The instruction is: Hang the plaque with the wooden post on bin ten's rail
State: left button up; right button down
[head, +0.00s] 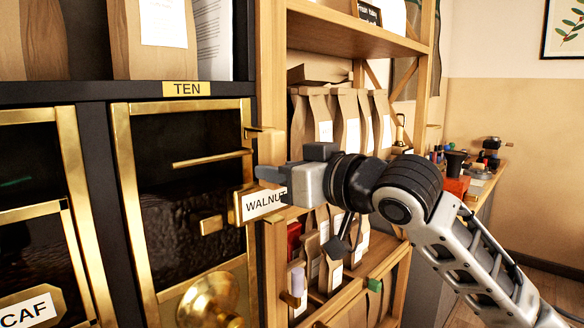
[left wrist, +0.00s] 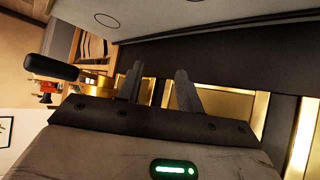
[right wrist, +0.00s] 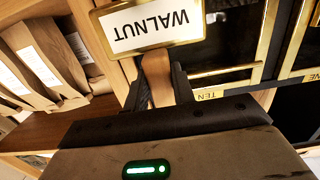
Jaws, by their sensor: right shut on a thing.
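The plaque (head: 263,205), gold-framed and reading WALNUT, hangs upright in front of the right edge of bin ten. Its wooden post (head: 270,148) rises above it. My right gripper (head: 272,173) is shut on this post, which shows between its fingers in the right wrist view (right wrist: 158,80). Bin ten (head: 185,200) has a dark window, a gold frame and a TEN label (head: 187,89). Its gold rail (head: 212,158) runs across the window, left of the post and apart from the plaque. My left gripper (left wrist: 158,88) shows only in the left wrist view, its fingers apart and empty.
A neighbouring bin at left carries a plaque ending in CAF (head: 30,308). A gold knob (head: 210,300) sticks out low on bin ten. A wooden shelf (head: 345,35) with paper bags (head: 347,120) stands close behind my right gripper. A cluttered counter (head: 480,180) is farther right.

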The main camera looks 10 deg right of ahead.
aim_at(248, 198)
jog(key=s+a, duration=0.2)
jog(key=a, duration=0.1)
jog(key=s+a+f, duration=0.1)
jog(key=a, duration=0.1)
jog(key=shift+s+b, duration=0.25)
jog(key=shift+b, duration=0.15)
jog(key=shift+f, duration=0.35)
jog(key=shift+f+b, duration=0.3)
jog(key=shift+f, duration=0.05)
dwell(0.4)
jog(key=c, duration=1.1)
grip_release()
jog(key=shift+f, duration=0.1)
